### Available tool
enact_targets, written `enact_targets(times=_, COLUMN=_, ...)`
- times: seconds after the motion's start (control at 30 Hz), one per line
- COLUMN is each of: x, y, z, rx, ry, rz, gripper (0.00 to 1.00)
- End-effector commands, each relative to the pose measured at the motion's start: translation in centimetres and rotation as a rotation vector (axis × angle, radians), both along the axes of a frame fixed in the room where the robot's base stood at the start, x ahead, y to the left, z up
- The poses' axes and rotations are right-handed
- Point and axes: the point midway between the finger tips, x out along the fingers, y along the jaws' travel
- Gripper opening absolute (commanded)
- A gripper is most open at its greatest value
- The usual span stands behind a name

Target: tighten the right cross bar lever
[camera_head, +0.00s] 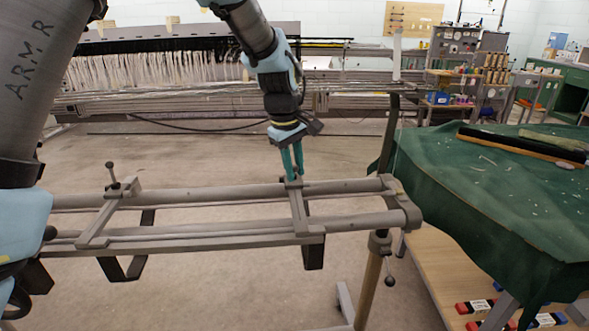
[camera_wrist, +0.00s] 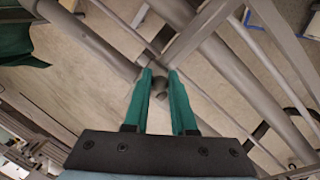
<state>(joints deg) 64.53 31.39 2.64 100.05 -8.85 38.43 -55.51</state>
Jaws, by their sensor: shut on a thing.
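The right cross bar (camera_head: 299,208) spans the two long grey rails of the frame. My gripper (camera_head: 292,177) points down at its far end, with its green fingers close over the bar. In the wrist view my gripper (camera_wrist: 160,74) has a small dark lever (camera_wrist: 161,84) between its fingertips. The fingers are shut on this lever and hide most of it, so its angle cannot be told. The left cross bar (camera_head: 103,222) has its own lever (camera_head: 112,174), with a round dark knob, standing nearly upright.
A table under a green cloth (camera_head: 480,200) stands close on the right. A post (camera_head: 389,130) rises near the frame's right end, and a ball-ended handle (camera_head: 390,280) hangs below that end. A loom with pale threads (camera_head: 150,70) stands behind. Open floor lies between.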

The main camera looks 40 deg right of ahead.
Motion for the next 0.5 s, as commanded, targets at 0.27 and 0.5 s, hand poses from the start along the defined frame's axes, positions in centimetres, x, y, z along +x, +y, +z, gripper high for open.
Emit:
enact_targets(times=0.27, x=-0.7, y=0.3, z=-1.1, rx=-0.086, ry=-0.122, rz=-0.005, gripper=0.0)
enact_targets(times=0.5, x=-1.1, y=0.5, z=-1.6, rx=-0.167, ry=-0.241, rz=-0.006, gripper=0.0)
